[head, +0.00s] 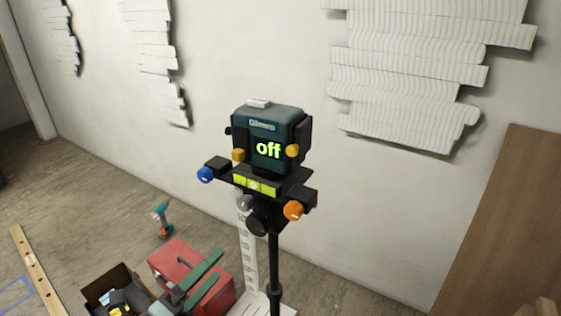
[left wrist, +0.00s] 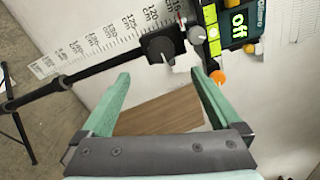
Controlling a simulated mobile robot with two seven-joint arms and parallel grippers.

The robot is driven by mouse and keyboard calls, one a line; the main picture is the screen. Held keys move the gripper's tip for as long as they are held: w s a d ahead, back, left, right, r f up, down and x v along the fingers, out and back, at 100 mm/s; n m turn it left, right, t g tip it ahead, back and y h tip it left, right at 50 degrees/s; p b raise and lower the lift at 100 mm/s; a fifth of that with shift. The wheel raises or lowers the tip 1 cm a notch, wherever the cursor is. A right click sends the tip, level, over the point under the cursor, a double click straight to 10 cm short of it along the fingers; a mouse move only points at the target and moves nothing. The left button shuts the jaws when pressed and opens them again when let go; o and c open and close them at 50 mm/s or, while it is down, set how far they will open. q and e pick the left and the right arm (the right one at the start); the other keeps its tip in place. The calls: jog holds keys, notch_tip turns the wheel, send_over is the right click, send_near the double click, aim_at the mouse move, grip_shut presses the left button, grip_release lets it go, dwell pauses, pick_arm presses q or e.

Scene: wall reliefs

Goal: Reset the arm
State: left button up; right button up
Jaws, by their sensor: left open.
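My left gripper (head: 203,277) shows at the bottom of the head view, left of the black tripod pole and in front of the red box. In the left wrist view its two green fingers (left wrist: 160,95) are spread apart with nothing between them. A dark green laser level device (head: 268,135) with a lit "off" display stands upright on a black mount with blue and orange knobs. The device also shows at the top right of the left wrist view (left wrist: 238,25), beyond the fingers and apart from them. My right gripper is not clearly in view.
A black tripod pole (head: 274,270) and a white measuring scale (head: 247,245) stand below the device. A red toolbox (head: 172,258), an open dark box (head: 100,285), a teal drill (head: 162,218) and a wooden level (head: 36,270) lie on the floor. A wood panel (head: 510,220) leans right.

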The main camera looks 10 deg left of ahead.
pick_arm(q)
jog(key=s+a+f+n+g+y+p, duration=0.1)
jog(key=s+f+n+g+y+p, duration=0.3)
jog(key=f+n, duration=0.9)
jog(key=s+d+f+n+g+p, duration=0.2)
jog(key=s+d+f+n, duration=0.3)
jog(key=s+f+n, duration=0.3)
jog(key=shift+s+f+n+g, duration=0.15)
jog(key=shift+s+n+g, duration=0.1)
jog(key=shift+n+g, duration=0.7)
pick_arm(e)
jog(key=r, duration=0.5)
jog(key=shift+s+d+r, duration=0.25)
jog(key=shift+d+r, duration=0.15)
pick_arm(q)
jog(key=shift+a, duration=0.1)
